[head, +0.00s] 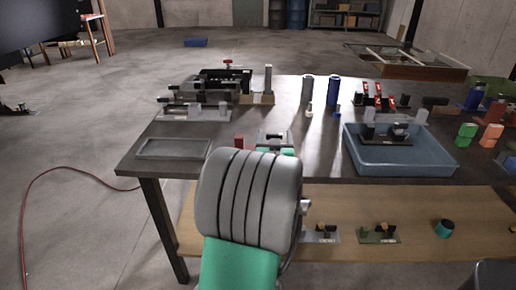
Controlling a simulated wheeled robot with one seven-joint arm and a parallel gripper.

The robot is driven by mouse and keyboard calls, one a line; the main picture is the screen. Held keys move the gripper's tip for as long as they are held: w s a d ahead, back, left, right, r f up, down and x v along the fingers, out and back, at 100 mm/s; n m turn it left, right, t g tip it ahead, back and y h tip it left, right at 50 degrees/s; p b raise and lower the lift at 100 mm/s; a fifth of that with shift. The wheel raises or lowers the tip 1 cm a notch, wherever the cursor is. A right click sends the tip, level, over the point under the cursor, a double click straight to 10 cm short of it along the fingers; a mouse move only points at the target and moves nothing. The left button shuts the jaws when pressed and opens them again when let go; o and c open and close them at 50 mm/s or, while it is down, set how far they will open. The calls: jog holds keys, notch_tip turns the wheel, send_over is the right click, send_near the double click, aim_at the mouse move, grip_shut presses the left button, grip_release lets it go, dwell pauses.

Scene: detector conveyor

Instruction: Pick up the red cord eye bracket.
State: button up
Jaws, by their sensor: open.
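A small red piece (239,141) stands on the dark table just beyond my arm, its lower part partly covered. Red parts (378,97) also show on dark holders at the back right of the table. All are too small to tell which is the red cord eye bracket. My thick grey arm link and green arm section fill the lower middle of the head view.
A blue tray (400,158) holds dark parts at the right. A flat grey tray (172,148) lies at the left edge. Vise-like fixtures (205,97) and blue cylinders (333,90) stand behind. A wooden lower shelf (350,210) carries small parts. A red cable (60,172) crosses the floor.

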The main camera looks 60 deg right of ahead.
grip_shut()
dwell(0.8)
jog(key=shift+r, duration=0.1)
